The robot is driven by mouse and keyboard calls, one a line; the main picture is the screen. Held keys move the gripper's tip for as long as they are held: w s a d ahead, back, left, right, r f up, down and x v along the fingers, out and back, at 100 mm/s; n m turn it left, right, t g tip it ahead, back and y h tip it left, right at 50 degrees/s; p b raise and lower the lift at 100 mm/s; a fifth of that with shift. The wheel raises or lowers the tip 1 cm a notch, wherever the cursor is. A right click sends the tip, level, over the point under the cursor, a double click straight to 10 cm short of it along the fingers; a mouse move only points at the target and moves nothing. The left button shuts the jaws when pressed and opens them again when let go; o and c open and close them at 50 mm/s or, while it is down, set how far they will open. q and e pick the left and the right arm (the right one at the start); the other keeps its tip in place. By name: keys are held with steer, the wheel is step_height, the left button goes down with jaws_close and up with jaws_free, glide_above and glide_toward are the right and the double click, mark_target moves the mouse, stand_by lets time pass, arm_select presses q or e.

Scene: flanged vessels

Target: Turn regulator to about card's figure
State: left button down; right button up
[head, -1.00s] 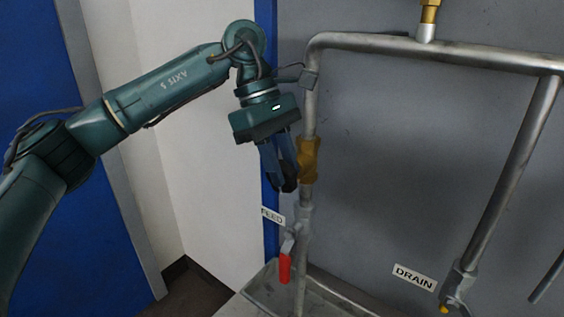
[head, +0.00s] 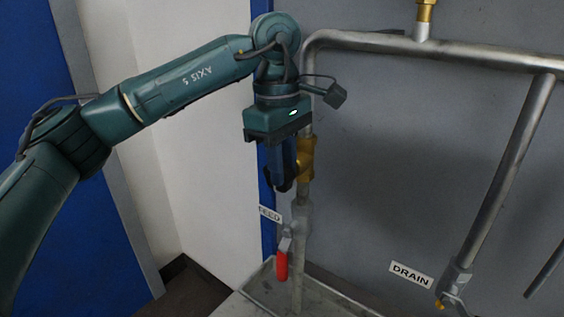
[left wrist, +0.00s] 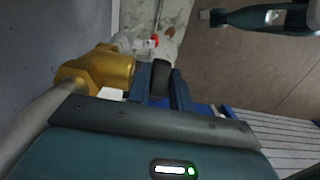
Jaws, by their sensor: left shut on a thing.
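The brass regulator (head: 306,158) sits on the upright feed pipe; its body also shows in the left wrist view (left wrist: 98,70). My left gripper (head: 281,184) is at its left side, fingers pointing down. In the left wrist view my left gripper's blue fingers (left wrist: 161,84) are shut around a dark round knob (left wrist: 162,76) beside the brass body. The fingers cover part of the knob, and no scale can be read. No figure card is visible.
Below are the FEED label (head: 270,214) and a valve with a red handle (head: 282,264), above a metal tray (head: 262,282). A top pipe (head: 400,42) runs right to a branch beside the DRAIN label (head: 411,275). A grey panel (head: 400,150) stands close behind.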

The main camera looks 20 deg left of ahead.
arm_select(q)
steer(key=c, duration=1.5)
jaws_free()
steer(key=shift+c, duration=0.2)
steer(key=shift+r, duration=0.1)
arm_select(e)
steer(key=shift+w+r+p, duration=0.1)
steer(key=shift+r+p, duration=0.4)
steer(key=shift+p, duration=0.1)
steer(key=shift+d+f, duration=0.35)
arm_select(q)
step_height(320, 180, up, 13)
steer(key=a, duration=0.1)
steer(key=shift+w, duration=0.15)
